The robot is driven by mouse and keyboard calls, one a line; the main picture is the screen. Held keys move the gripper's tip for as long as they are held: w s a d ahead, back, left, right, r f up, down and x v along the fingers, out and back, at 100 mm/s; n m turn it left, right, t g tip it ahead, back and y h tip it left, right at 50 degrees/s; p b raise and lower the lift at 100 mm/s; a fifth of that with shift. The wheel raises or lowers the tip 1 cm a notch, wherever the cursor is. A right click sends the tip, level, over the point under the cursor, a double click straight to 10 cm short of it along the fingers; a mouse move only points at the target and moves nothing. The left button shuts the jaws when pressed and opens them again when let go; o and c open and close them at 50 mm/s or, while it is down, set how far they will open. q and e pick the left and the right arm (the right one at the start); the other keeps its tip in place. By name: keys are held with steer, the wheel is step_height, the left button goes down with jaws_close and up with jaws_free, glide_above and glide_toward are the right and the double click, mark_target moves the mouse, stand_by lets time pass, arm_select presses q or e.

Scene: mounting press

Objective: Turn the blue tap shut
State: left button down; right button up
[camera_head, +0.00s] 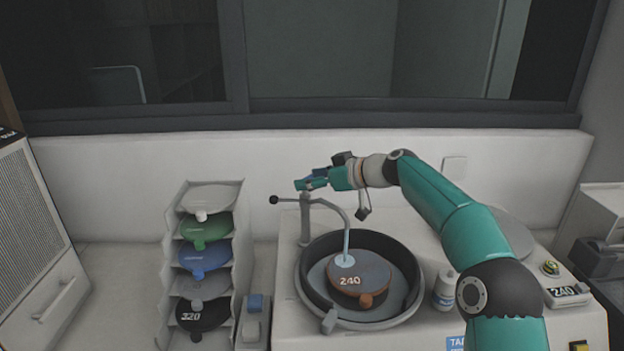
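The tap's grey post (305,222) stands at the back left of the round bowl (415,290), with a curved spout (338,209) reaching over it. A pale blue stream (347,241) runs from the spout onto the brown disc marked 240 (372,273). A small blue part (321,172), likely the blue tap handle, shows at the top of the post, mostly hidden by my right gripper (311,183). The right gripper's teal fingers are at this blue part, pointing left. I cannot tell whether they grip it. My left gripper is out of view.
A rod with a dark ball knob (274,200) sticks out left of the post. A rack (236,262) of coloured discs stands left of the machine. A white bottle (444,290) stands right of the bowl, near my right arm. The window wall is close behind.

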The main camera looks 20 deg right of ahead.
steer(key=c, duration=0.5)
steer(key=shift+o, duration=0.3)
steer(key=b, duration=0.1)
steer(key=m+t+h+b, duration=0.1)
steer(key=b, duration=0.1)
steer(key=shift+s+a+f+m+h, duration=0.15)
steer(key=shift+a+f+m+h, duration=0.05)
steer(key=shift+f+m+h, duration=0.1)
steer(key=shift+a+r+m+t+h, duration=0.1)
steer(key=shift+r+m+t+h, duration=0.15)
steer(key=shift+m+h, duration=0.2)
steer(key=shift+r+m+t+h+p, duration=0.2)
steer(key=shift+m+t+h+p, duration=0.05)
steer(key=shift+m+h+p, duration=0.45)
steer(key=shift+f+m+h+p, duration=0.15)
steer(key=shift+m+h+p, duration=0.2)
steer(key=shift+h, duration=0.1)
steer(key=o, duration=1.1)
steer(key=shift+o, duration=0.2)
